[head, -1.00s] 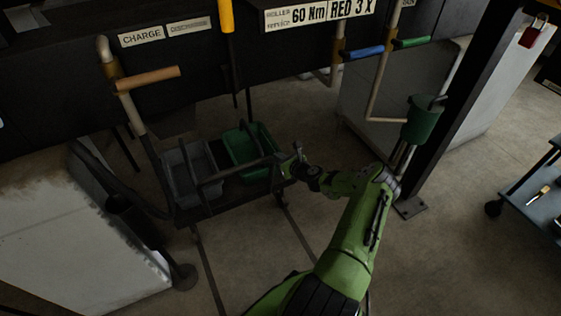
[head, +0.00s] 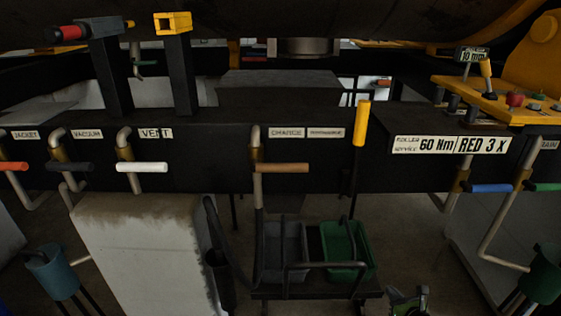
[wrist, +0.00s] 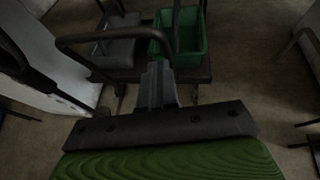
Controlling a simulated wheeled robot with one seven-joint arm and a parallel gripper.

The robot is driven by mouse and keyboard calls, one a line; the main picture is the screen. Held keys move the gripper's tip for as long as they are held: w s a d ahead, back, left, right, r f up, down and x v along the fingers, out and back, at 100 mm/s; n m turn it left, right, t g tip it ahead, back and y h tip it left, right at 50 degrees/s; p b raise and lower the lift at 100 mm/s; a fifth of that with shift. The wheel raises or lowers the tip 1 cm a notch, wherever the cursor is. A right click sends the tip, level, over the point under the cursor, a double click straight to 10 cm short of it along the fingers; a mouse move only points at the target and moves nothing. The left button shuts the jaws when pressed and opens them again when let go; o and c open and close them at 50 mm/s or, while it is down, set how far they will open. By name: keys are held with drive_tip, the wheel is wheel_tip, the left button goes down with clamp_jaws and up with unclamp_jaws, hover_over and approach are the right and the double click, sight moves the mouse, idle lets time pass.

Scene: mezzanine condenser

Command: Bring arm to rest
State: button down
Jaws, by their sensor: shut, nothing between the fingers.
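My gripper (wrist: 158,88) shows in the wrist view with its dark fingers together and nothing between them. It points toward a low cart with a grey bin (wrist: 118,42) and a green bin (wrist: 188,42). The cart's grey bin (head: 285,250) and green bin (head: 345,250) stand side by side behind a dark handle rail.
A dark beam carries valve pipes with a tan handle (head: 285,168), a white handle (head: 142,167) and a blue handle (head: 491,188). A yellow handle (head: 361,122) stands upright. A pale block (head: 140,250) is left of the cart. A green bucket (head: 543,275) is at right.

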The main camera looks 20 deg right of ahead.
drive_tip(key=w+a+r+n+g+y+p, duration=0.3)
drive_tip(key=a+r+n+g, duration=0.5)
drive_tip(key=a+r+n, duration=1.4)
drive_tip(key=s+a+r+n+g+h+p, duration=0.1)
drive_tip(key=s+a+r+n+p, duration=0.1)
drive_tip(key=s+a+r+n, duration=0.5)
drive_tip(key=s+a+r+n+h+p, duration=0.1)
drive_tip(key=s+a+r+n+p, duration=0.3)
drive_tip(key=r, duration=0.6)
drive_tip(key=s+r+n+t, duration=0.1)
drive_tip(key=s+r+n, duration=0.3)
drive_tip(key=s, duration=0.8)
drive_tip(key=shift+s+a+r, duration=0.3)
drive_tip(key=shift+s, duration=0.05)
